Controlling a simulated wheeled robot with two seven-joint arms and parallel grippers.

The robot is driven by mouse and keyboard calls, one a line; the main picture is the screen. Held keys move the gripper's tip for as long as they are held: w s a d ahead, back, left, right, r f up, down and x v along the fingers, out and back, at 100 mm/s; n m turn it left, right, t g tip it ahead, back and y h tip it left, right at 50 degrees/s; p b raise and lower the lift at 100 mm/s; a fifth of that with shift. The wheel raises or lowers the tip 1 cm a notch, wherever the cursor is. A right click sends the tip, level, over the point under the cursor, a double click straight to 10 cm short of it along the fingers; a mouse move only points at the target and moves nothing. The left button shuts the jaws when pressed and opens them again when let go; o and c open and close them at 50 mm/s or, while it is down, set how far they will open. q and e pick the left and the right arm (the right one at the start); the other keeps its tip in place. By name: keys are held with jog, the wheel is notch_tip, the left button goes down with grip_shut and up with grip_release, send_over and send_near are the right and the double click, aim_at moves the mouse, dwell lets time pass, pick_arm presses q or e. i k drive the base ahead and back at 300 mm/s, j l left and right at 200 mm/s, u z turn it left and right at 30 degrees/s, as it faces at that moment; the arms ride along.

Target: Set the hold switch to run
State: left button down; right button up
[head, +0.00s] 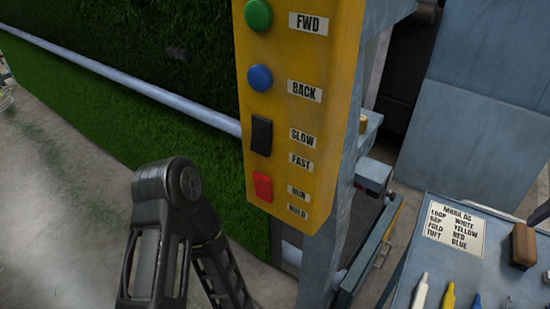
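The hold switch is a small red rocker (262,188) low on a yellow control panel (275,207). Beside it a RUN label (299,193) sits above a HOLD label (297,211). I cannot tell for sure which way the red rocker is tipped. A dark jointed arm of mine rises from the bottom, left of the panel, with its joint a little left of and about level with the red switch. Neither gripper's fingers show in the head view.
Above the red switch are a black SLOW/FAST rocker (262,136), a blue BACK button (260,78) and a green FWD button (258,14). Green turf (130,115) with a pale bar (165,98) hangs behind. A bench (405,285) with markers (447,295) and a brush (523,245) is right.

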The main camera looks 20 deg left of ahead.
aim_at(263, 183)
jog(key=k+j, duration=0.1)
jog(key=j, duration=0.25)
jog(key=k+j, duration=0.1)
jog(key=j, duration=0.2)
jog(key=k+j, duration=0.1)
jog(key=j, duration=0.25)
jog(key=k+j, duration=0.1)
jog(key=j, duration=0.2)
